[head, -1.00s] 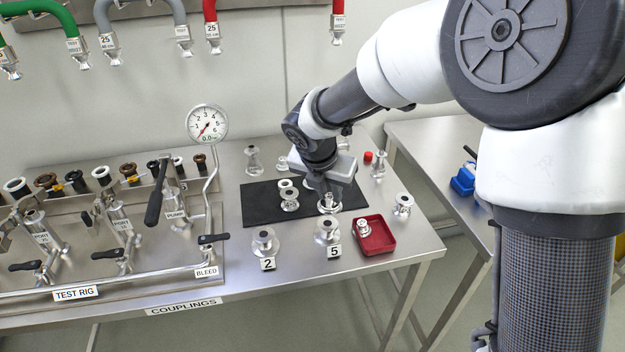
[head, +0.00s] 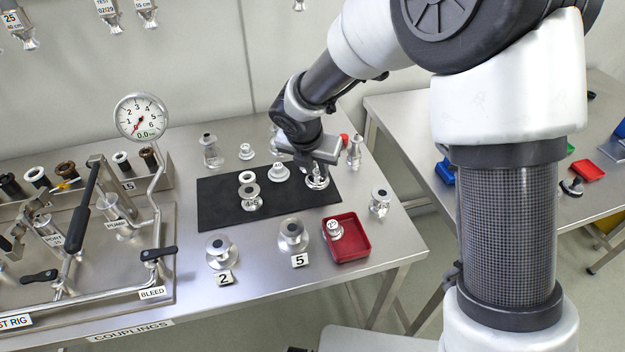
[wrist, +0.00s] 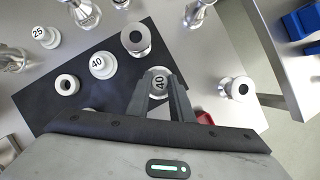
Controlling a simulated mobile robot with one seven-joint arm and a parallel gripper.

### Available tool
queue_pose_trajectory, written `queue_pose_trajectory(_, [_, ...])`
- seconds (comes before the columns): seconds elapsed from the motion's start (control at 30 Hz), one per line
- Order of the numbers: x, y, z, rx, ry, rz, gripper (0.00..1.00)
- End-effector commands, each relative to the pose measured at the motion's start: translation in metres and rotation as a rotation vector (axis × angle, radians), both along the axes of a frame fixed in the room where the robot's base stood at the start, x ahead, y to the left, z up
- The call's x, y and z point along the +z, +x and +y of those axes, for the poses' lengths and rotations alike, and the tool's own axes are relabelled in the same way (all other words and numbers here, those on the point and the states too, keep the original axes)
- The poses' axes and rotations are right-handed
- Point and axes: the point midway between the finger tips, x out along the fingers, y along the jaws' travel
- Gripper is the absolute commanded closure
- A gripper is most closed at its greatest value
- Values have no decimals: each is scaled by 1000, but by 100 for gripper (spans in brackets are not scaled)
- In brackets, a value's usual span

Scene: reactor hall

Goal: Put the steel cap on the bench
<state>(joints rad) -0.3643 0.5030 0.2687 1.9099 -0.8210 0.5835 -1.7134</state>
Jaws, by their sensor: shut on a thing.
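A steel cap marked 40 (wrist: 159,82) sits between my two fingers in the wrist view. My gripper (wrist: 165,100) is shut on it, and the fingers hide part of its sides. In the head view my gripper (head: 317,164) points down at the right end of the black mat (head: 218,210), with the held cap (head: 317,181) just under it. I cannot tell whether the cap touches the mat. The steel bench (head: 190,295) carries the mat.
Another piece marked 40 (wrist: 102,67) is close to the left of my gripper. A red tray (head: 362,248) with a small fitting stands in front. Flanged fittings stand by labels 2 (head: 220,250) and 5 (head: 292,236). The test rig (head: 120,270) fills the left.

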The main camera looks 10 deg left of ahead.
Motion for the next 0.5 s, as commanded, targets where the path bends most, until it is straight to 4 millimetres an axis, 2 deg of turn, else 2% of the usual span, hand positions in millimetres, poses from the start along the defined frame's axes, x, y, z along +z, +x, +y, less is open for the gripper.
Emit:
queue_pose_trajectory(0.3, [-37, 0, 0, 1, 0, 0, 100])
queue_pose_trajectory(0.5, [-37, 0, 0, 0, 1, -1, 100])
